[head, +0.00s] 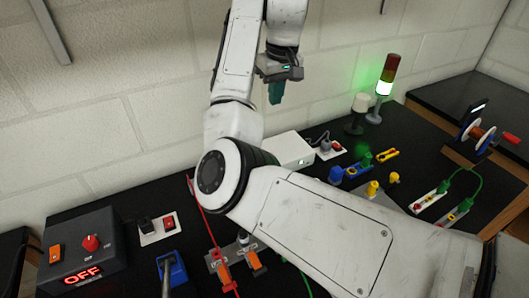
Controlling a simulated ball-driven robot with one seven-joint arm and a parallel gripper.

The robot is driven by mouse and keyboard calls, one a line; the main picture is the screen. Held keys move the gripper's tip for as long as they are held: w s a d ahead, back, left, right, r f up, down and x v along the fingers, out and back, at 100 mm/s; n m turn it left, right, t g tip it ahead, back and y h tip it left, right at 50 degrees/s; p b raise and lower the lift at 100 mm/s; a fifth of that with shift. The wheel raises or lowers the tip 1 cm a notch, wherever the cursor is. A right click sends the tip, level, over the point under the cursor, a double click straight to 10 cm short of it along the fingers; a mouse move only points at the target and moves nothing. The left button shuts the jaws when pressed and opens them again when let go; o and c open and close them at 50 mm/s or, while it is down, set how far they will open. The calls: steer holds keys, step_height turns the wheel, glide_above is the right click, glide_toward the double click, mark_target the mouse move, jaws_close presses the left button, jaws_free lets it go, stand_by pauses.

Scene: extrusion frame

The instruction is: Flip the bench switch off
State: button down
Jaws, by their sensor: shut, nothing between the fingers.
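Several switches are in view, and I cannot tell for sure which is the bench switch. A white plate (157,237) at left holds a dark part and a red rocker (169,223). A similar plate (319,153) stands right of centre, near the wall, with a plug and a red rocker (336,146). A dark control box (88,248) at far left has an orange switch (56,254), a red knob (91,243) and a red display (83,275) reading OFF. My gripper (276,95) has teal fingers, is shut and empty, and hangs above the bench near the wall.
A white box (288,147) with a green light stands below my gripper. A lit green stack light (383,87) stands at the back right. Blue and yellow parts, cables and a spool (483,134) are at right. My arm hides the middle bench.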

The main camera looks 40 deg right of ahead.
step_height(320, 180, down, 7)
steer(key=w+b, duration=0.1)
steer(key=b, duration=0.5)
steer(key=shift+r, duration=0.1)
steer(key=f, duration=0.4)
steer(key=f+p, duration=0.1)
steer(key=f, duration=0.3)
steer(key=f+p, duration=0.1)
steer(key=f, duration=0.3)
steer(key=shift+w+d+f, duration=0.1)
steer(key=shift+w+f, duration=0.1)
steer(key=shift+w, duration=0.2)
steer(key=shift+s+f, duration=0.15)
steer(key=shift+f, duration=0.45)
steer(key=shift+s+f+t+p, duration=0.2)
steer(key=shift+f+t+p, duration=0.15)
steer(key=shift+f+t, duration=0.05)
steer(key=shift+w, duration=0.15)
